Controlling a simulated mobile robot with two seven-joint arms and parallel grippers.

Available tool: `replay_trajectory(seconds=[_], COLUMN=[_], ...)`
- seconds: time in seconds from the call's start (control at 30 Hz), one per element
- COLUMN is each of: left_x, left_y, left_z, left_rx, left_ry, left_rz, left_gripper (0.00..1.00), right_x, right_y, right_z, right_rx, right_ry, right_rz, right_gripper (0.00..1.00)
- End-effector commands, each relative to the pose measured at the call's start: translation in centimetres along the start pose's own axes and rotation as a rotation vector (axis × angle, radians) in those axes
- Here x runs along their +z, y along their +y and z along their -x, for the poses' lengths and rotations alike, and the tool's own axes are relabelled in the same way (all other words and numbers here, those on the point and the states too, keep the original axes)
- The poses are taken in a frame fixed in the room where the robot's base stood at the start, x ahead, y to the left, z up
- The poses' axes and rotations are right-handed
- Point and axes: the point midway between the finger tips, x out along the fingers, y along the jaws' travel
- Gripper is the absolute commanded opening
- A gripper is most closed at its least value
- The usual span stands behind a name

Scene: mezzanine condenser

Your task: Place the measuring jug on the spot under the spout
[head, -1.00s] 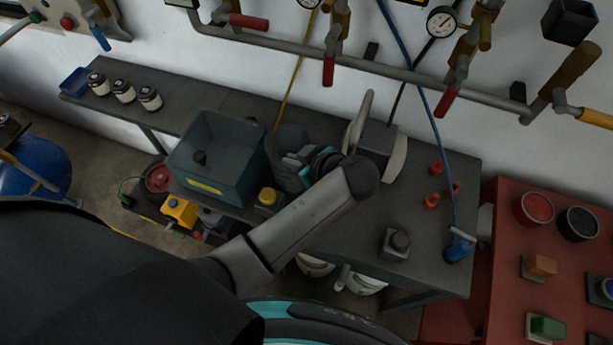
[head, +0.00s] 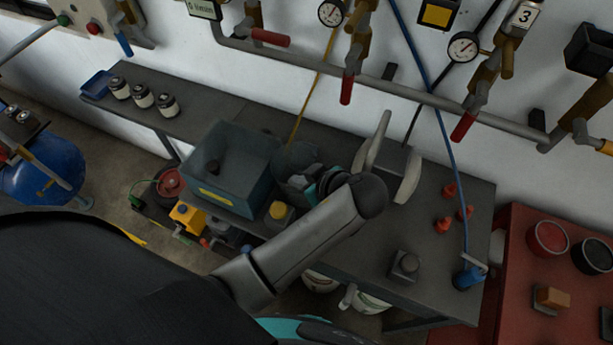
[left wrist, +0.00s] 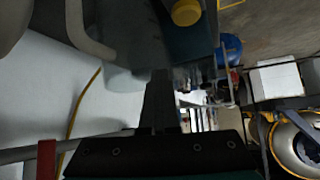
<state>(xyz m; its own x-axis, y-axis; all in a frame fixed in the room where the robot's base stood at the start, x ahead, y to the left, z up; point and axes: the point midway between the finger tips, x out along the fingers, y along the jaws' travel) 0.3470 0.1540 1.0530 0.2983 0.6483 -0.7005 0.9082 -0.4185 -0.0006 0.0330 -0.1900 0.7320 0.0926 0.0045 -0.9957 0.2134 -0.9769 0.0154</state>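The measuring jug appears to be the clear grey vessel (head: 296,157) beside the right end of the grey bin on the bench. My left gripper (head: 307,183) is at its near side, partly hidden by my own wrist. In the left wrist view the see-through jug (left wrist: 130,35) fills the top middle, with a curved pale handle at its left. A dark finger of my left gripper (left wrist: 160,100) reaches up to it. Whether the fingers grip it is not clear. My right gripper is not in view. I cannot make out a spout or the spot under it.
A grey open bin (head: 230,170) stands left of the jug. A yellow-capped container (head: 279,211) is close in front. A grey machine with two pale rounded sides (head: 395,165) stands to the right. Pipes with red-handled valves (head: 346,88) run above. The front right bench holds a small dark block (head: 404,265).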

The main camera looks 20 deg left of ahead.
Motion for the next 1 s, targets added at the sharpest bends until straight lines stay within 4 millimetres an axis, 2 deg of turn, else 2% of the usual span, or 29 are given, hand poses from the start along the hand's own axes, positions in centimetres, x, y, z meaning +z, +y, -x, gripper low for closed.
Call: replay_trajectory(seconds=[0.2, 0.4, 0.77, 1.0], left_x=[-2.4, -4.2, -4.7, -4.7], left_y=[-0.1, 0.0, 0.1, 0.1], left_z=[2.8, 4.6, 5.0, 5.1], left_rx=[-0.001, 0.001, 0.004, 0.005], left_ry=[-0.01, -0.01, -0.007, -0.007], left_rz=[-0.004, -0.004, -0.003, -0.003], left_gripper=[0.0, 0.0, 0.0, 0.24], right_x=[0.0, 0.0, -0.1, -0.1], right_y=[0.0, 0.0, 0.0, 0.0], right_z=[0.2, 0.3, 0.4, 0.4], right_rx=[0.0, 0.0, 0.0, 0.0], right_ry=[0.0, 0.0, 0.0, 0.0], right_rz=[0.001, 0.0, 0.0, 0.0], right_gripper=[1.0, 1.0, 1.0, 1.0])
